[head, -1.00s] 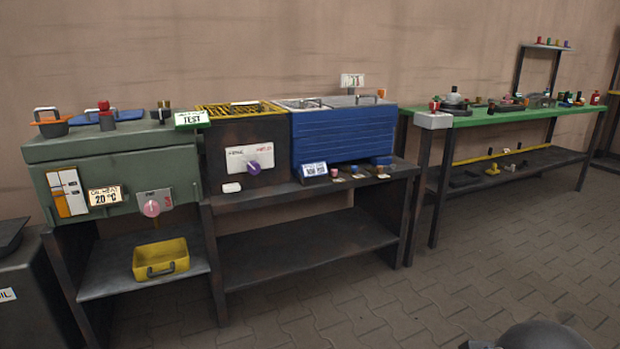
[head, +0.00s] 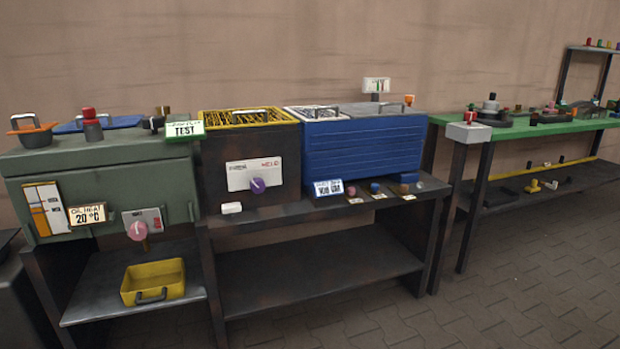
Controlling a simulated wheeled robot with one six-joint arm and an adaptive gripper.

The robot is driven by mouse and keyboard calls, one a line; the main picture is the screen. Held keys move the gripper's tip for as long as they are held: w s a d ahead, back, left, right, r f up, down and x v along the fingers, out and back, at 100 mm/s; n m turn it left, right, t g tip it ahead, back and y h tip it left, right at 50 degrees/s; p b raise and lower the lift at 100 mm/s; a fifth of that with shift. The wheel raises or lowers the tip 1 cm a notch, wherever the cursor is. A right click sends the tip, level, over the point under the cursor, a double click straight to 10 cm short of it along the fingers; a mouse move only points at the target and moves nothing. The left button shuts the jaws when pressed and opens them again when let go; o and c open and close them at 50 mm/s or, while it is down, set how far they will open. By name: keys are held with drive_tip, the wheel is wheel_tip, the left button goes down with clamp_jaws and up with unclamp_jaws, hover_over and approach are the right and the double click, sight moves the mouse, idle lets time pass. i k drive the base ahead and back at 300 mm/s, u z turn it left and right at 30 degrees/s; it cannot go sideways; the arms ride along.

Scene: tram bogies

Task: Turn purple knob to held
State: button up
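The purple knob (head: 258,186) sits on a white label plate (head: 252,175) on the front of a dark box (head: 217,165) with a yellow grid top. The plate has dark lettering at the left, too blurred to read surely, and red lettering at the right that looks like HELD. The knob appears tilted, but I cannot tell exactly which word it points to. My gripper is not in view.
A green cabinet (head: 95,165) with a pink knob (head: 137,230) stands left. A blue box (head: 355,145) stands right of the dark box, on a dark bench (head: 320,212). A yellow tray (head: 153,282) lies on a lower shelf. The paved floor (head: 400,325) in front is clear.

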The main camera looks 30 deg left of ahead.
sight(257, 185)
drive_tip(key=z, duration=0.1)
drive_tip(key=i, duration=0.75)
drive_tip(key=u, duration=0.8)
drive_tip(key=i, duration=0.65)
drive_tip(key=u, duration=0.65)
